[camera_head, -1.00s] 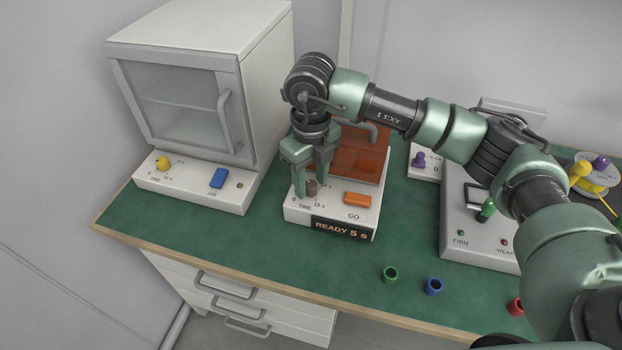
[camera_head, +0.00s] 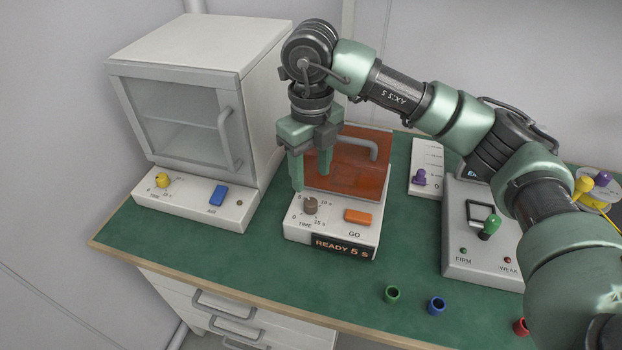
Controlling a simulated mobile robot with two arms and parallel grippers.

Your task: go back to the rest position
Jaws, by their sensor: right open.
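My right gripper (camera_head: 311,172) points down above the small white device (camera_head: 330,238) with the orange cover. It is open and empty, its fingertips above and behind the brown-grey time knob (camera_head: 310,206), apart from it. The device also has an orange GO button (camera_head: 358,217) and a display (camera_head: 341,247) reading "READY 5 s". The gripper hides part of the orange cover (camera_head: 350,163). My left gripper is not in view.
A white cabinet (camera_head: 200,60) with a glass door stands at the left, close to the arm. Green (camera_head: 391,294), blue (camera_head: 436,305) and red (camera_head: 520,327) small cylinders lie near the front edge of the green bench top (camera_head: 240,268).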

